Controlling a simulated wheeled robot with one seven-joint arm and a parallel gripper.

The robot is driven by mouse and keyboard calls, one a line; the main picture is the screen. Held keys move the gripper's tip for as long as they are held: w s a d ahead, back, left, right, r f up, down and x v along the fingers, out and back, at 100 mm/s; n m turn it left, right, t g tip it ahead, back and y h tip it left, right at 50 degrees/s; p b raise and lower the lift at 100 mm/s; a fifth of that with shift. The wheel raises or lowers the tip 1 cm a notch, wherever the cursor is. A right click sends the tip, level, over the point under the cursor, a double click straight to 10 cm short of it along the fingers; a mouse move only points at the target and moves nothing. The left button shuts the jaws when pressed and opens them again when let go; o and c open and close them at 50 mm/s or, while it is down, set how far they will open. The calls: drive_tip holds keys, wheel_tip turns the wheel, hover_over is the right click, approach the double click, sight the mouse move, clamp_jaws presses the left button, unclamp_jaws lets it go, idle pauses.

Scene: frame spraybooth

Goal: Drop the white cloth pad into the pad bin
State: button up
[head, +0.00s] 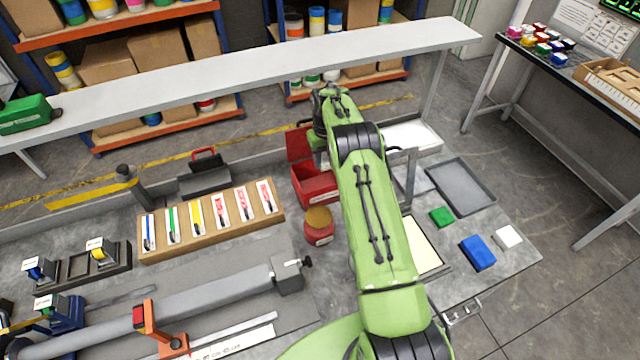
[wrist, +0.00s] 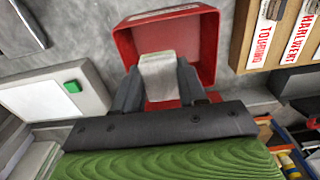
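A white cloth pad (wrist: 158,78) is between the fingers of my gripper (wrist: 159,88) in the wrist view, and the fingers are closed on its sides. Below it is an open red bin (wrist: 204,38) with a white label, which I take for the pad bin. The pad appears over the bin's opening; its exact height above the floor of the bin cannot be told. In the head view the red bin (head: 318,190) stands left of my arm with its red lid raised. My gripper (head: 322,158) is partly hidden there, and the held pad cannot be made out.
A red jar with a tan lid (head: 319,226) stands before the bin. A wooden rack (head: 215,236) of labelled tools is at left. Green (head: 441,216), blue (head: 478,252) and white (head: 507,237) blocks and a grey tray (head: 460,186) lie at right. A long shelf (head: 250,75) runs behind.

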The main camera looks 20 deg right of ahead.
drive_tip(key=o, duration=0.5)
drive_tip(key=shift+w, duration=0.1)
drive_tip(key=shift+o, duration=0.2)
wheel_tip(320, 180, up, 16)
drive_tip(key=shift+f, duration=0.15)
